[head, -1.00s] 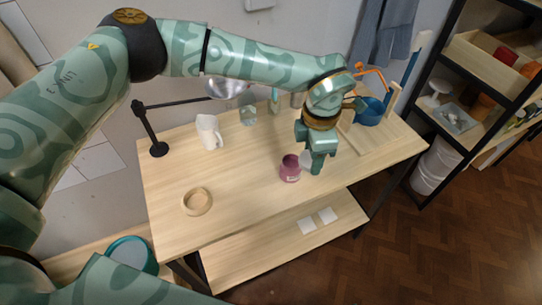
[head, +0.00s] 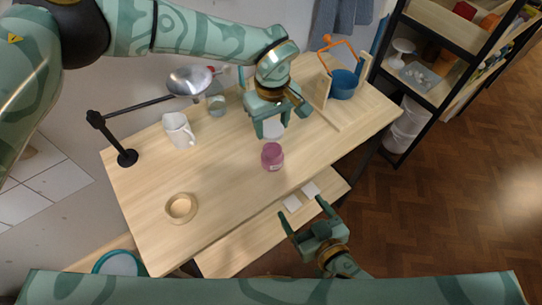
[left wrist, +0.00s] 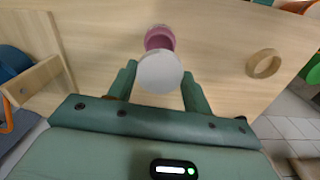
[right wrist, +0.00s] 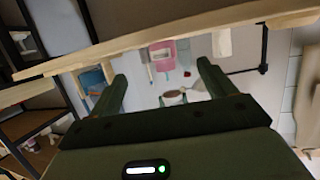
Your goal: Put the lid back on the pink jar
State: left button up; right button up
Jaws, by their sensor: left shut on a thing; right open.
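The pink jar (head: 272,157) stands upright near the front middle of the table, its mouth uncovered. It also shows in the left wrist view (left wrist: 160,38). My left gripper (head: 273,126) is shut on the round white lid (left wrist: 160,72), which sits between its fingertips. In the head view the lid appears just behind the jar, apart from it; its height above the table is hard to judge. My right gripper (head: 302,211) is open and empty, in front of the table edge. A pink shape that looks like the jar (right wrist: 161,54) shows in the right wrist view.
A wooden ring (head: 181,208) lies at the table's front left. A white pitcher (head: 179,130), a glass (head: 216,105) and a black lamp stand (head: 127,157) are at the back. The table between ring and jar is clear.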

pick_arm(q)
jog(key=shift+s+d, duration=0.1)
pick_arm(e)
jog(key=shift+w, duration=0.15)
jog(key=r+x, duration=0.1)
jog(key=x, duration=0.4)
jog(key=r+x, duration=0.1)
jog(key=x, duration=0.4)
jog(key=w+r+x, duration=0.1)
jog(key=x, duration=0.4)
jog(key=shift+a+r, duration=0.15)
jog(key=shift+a, duration=0.05)
jog(key=shift+w+a, duration=0.15)
jog(key=shift+w, duration=0.25)
jog(key=c, duration=1.5)
pick_arm(q)
send_over(273, 155)
jog(key=shift+f, duration=2.45)
pick_arm(e)
jog(key=shift+o, duration=0.2)
pick_arm(q)
jog(key=shift+f, duration=0.1)
jog(key=shift+f, duration=0.8)
jog(key=shift+f, duration=0.55)
